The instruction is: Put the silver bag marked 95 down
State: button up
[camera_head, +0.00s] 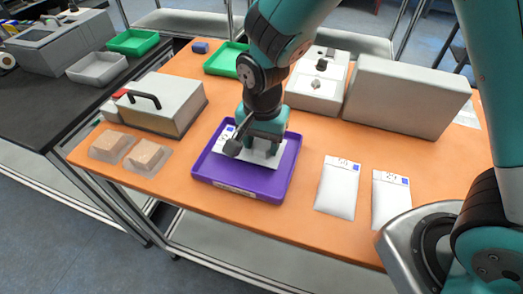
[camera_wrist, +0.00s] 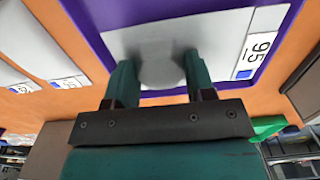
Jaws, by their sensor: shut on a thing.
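The silver bag marked 95 (camera_wrist: 235,35) is a pale bag with a white label and a blue square. In the wrist view its label reads 95 at the right. My gripper (camera_wrist: 155,75) is shut on the bag. In the head view my gripper (camera_head: 264,148) points down over the purple tray (camera_head: 270,188), and the bag (camera_head: 225,139) shows on both sides of the fingers, within the tray's outline. I cannot tell whether the bag touches the tray floor. The fingers hide the middle of the bag.
Two more white bags lie to the right, one (camera_head: 338,190) beside the other (camera_head: 391,198). Two clear packs with brown blocks (camera_head: 148,157) lie at the left. A grey machine with a black handle (camera_head: 158,105) stands behind them. Large grey boxes (camera_head: 405,95) fill the back right.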

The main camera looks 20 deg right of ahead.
aim_at(263, 145)
jog(key=shift+f, duration=1.85)
jog(key=shift+f, duration=0.1)
jog(key=o, duration=0.9)
notch_tip(263, 145, up, 12)
jog(key=shift+s+r+b, duration=0.15)
jog(key=shift+r+b, duration=0.05)
jog(key=shift+b, duration=0.3)
jog(key=s+d+r+n+y, duration=0.1)
jog(key=s+r+n, duration=0.2)
jog(key=s+n, duration=0.1)
jog(key=s+d+r+n+y, duration=0.1)
jog(key=s+r+n, duration=0.1)
jog(key=s+n, duration=0.3)
jog(key=s+d+r+n+y, duration=0.2)
jog(key=s+r+n, duration=0.1)
jog(key=s+n, duration=0.2)
jog(key=shift+s+d+r, duration=0.1)
jog(key=shift+s+r, duration=0.25)
jog(key=shift+s, duration=0.15)
